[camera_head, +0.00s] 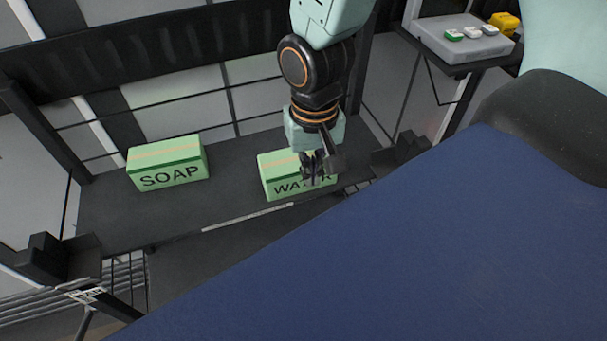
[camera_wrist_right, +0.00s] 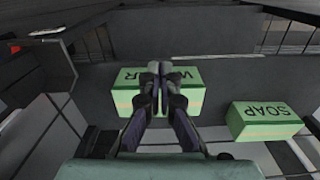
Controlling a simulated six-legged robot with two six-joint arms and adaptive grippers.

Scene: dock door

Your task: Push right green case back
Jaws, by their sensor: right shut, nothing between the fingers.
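The right green case, marked WATER (camera_head: 277,174), sits on a dark shelf (camera_head: 110,213), near its front edge. My right gripper (camera_head: 316,178) is shut and empty, in front of the case's lettered face in the head view and covering part of the word. In the right wrist view the shut fingers (camera_wrist_right: 159,71) overlap the middle of the WATER case (camera_wrist_right: 191,98). I cannot tell whether they touch it. My left gripper is not in view.
A second green case marked SOAP (camera_head: 168,164) stands to the left on the same shelf, with a gap between. Dark posts and a grid back panel (camera_head: 262,100) bound the shelf. A grey box with buttons (camera_head: 465,38) sits at the upper right.

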